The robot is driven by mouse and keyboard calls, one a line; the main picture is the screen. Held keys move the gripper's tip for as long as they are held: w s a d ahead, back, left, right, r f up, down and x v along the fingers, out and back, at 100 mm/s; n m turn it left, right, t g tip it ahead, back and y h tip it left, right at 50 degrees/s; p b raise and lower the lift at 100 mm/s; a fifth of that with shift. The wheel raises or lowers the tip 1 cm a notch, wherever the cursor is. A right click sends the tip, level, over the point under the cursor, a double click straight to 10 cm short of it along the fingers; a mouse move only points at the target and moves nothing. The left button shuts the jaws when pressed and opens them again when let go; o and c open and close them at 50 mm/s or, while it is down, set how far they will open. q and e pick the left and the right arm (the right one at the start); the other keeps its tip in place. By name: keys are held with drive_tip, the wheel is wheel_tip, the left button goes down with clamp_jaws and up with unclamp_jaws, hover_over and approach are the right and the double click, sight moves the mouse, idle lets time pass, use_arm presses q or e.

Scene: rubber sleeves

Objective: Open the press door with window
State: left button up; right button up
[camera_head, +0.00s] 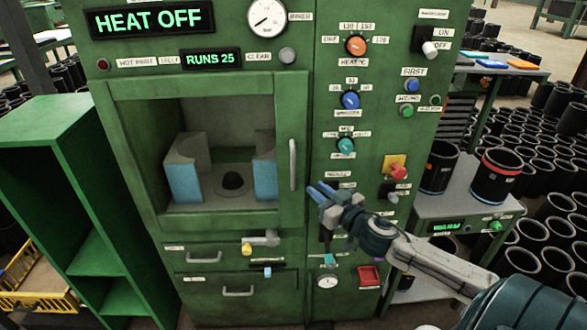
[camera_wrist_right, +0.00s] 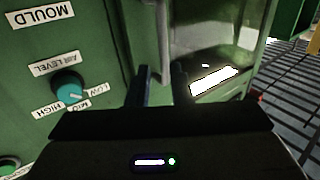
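The press door (camera_head: 290,120) is a green frame around a large window (camera_head: 225,120) and looks shut. Its pale vertical handle (camera_head: 293,165) is on the door's right side. My right gripper (camera_head: 320,190) is just right of the handle's lower end, blue fingertips pointing toward it. In the right wrist view, the fingers (camera_wrist_right: 161,72) are apart, and the handle (camera_wrist_right: 165,40) appears in the gap between them. Whether they touch it cannot be told. My left gripper is not in view.
Through the window show blue-faced blocks (camera_head: 183,180) and a dark dome (camera_head: 232,181). Knobs, including a teal one (camera_head: 346,146), line the panel right of the door. A yellow-tipped lever (camera_head: 262,240) sits below. A green shelf (camera_head: 75,200) stands at left.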

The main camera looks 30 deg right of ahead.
sight(295, 171)
drive_tip(key=w, duration=0.1)
drive_tip(key=w+p, duration=0.1)
drive_tip(key=w, duration=0.1)
drive_tip(key=w+p, duration=0.1)
drive_tip(key=w, duration=0.1)
drive_tip(key=shift+a+r, duration=0.25)
drive_tip(key=shift+r, duration=0.15)
drive_tip(key=shift+w+a+f+p, duration=0.1)
drive_tip(key=shift+w+p, duration=0.1)
drive_tip(key=shift+w, duration=1.25)
drive_tip(key=shift+w+a+p, duration=0.1)
drive_tip(key=shift+w+p, duration=0.1)
drive_tip(key=shift+w, duration=1.25)
drive_tip(key=shift+c, duration=0.2)
clamp_jaws()
